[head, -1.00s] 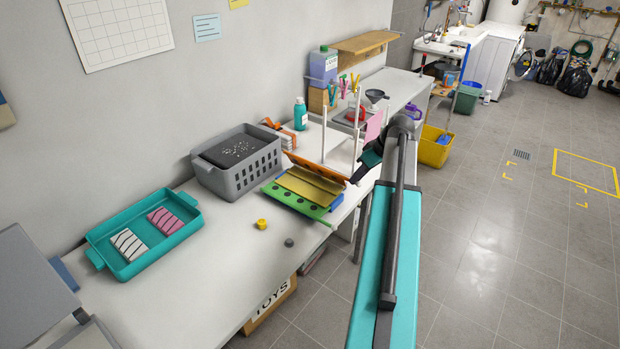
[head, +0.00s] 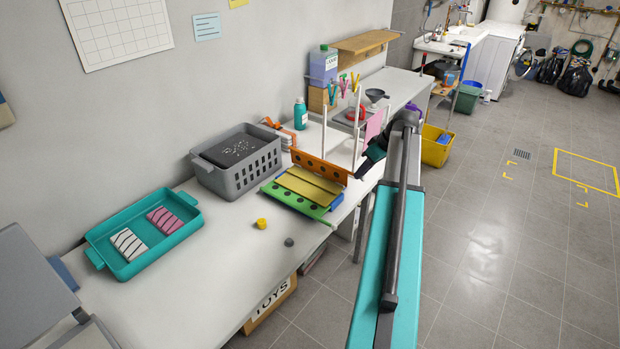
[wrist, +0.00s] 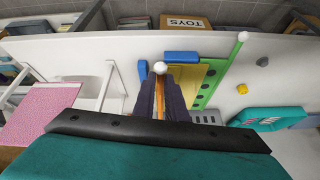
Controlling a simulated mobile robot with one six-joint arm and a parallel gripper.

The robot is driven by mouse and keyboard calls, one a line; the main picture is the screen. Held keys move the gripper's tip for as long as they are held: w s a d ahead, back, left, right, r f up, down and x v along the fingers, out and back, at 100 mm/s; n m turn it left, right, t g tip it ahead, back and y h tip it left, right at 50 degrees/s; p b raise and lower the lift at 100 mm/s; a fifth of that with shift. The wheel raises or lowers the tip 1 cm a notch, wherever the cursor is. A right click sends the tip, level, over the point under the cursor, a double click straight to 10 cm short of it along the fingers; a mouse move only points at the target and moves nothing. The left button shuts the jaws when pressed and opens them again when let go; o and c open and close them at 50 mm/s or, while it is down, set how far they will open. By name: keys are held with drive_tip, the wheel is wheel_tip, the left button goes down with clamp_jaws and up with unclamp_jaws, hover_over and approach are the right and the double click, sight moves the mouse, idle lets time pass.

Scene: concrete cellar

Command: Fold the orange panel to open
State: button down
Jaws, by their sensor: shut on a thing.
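The orange panel (head: 320,166) stands steeply tilted at the back of the folding board, its face with dark holes toward the head camera. The yellow panel (head: 306,187) lies in the middle, and the green panel (head: 294,200) with dark holes lies along the front. My gripper (head: 359,173) is at the orange panel's right end, partly hidden by my arm in the head view. In the wrist view my gripper (wrist: 160,90) is shut on the orange panel, a thin orange strip (wrist: 158,100) showing between the dark fingers. A white ball (wrist: 160,67) shows at the fingertips.
A grey basket (head: 240,178) stands left of the board, with a teal tray (head: 128,262) farther left. A white rack (head: 324,135) with a pink cloth (head: 374,126) stands behind. A yellow knob (head: 262,223) and a grey knob (head: 289,242) lie in front on the table.

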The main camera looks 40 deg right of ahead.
drive_tip(key=shift+d+f, duration=0.1)
drive_tip(key=shift+d, duration=0.15)
drive_tip(key=shift+w+d+f+b, duration=0.15)
drive_tip(key=shift+d, duration=0.35)
drive_tip(key=shift+w+d+f+b, duration=0.15)
drive_tip(key=shift+d, duration=0.35)
drive_tip(key=shift+w+d+f+b, duration=0.25)
drive_tip(key=shift+d+f+b, duration=0.2)
drive_tip(key=shift+d+f, duration=0.35)
drive_tip(key=shift+d, duration=0.15)
drive_tip(key=shift+w+d+f+b, duration=0.2)
drive_tip(key=shift+d+f+b, duration=0.35)
drive_tip(key=shift+d+f, duration=0.15)
drive_tip(key=shift+f, duration=0.1)
